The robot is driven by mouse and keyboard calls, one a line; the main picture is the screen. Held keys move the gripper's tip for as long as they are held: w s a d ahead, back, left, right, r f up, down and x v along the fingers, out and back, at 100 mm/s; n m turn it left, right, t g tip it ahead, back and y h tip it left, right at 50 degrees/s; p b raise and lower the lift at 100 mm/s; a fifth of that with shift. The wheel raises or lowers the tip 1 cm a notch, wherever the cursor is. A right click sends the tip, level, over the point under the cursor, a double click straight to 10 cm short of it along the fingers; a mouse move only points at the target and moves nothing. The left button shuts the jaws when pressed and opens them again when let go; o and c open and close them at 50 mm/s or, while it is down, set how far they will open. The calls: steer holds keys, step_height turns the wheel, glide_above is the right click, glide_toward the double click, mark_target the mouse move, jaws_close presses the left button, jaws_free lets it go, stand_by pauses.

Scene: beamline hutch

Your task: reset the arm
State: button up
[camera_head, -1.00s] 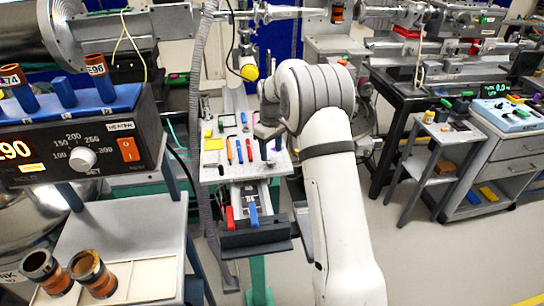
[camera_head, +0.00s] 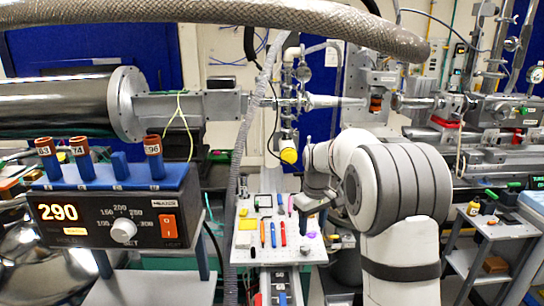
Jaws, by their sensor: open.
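My white and grey arm stands at the right of centre in the head view. It is bent at a large grey joint, and its wrist reaches left. My gripper (camera_head: 312,206) is at the end of this wrist, low over the right edge of the white pegboard table (camera_head: 250,262). It is small and partly merged with the wrist in this view. I see nothing held in it, and its jaws are open. Red, blue and orange pen-like tools lie on the board to the left of the gripper.
A heater box (camera_head: 90,215) reading 290, with a blue rack (camera_head: 100,180) of numbered tubes on top, stands at the left. A thick grey hose (camera_head: 290,18) crosses the top. Beamline pipes run behind the arm. A small side table (camera_head: 500,228) stands at the right.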

steer(key=s+r+m+t, duration=0.1)
steer(key=s+r+m, duration=0.35)
steer(key=s, duration=1.25)
steer(key=s+d+f+m+t, duration=0.1)
steer(key=s, duration=1.4)
steer(key=shift+f, duration=0.4)
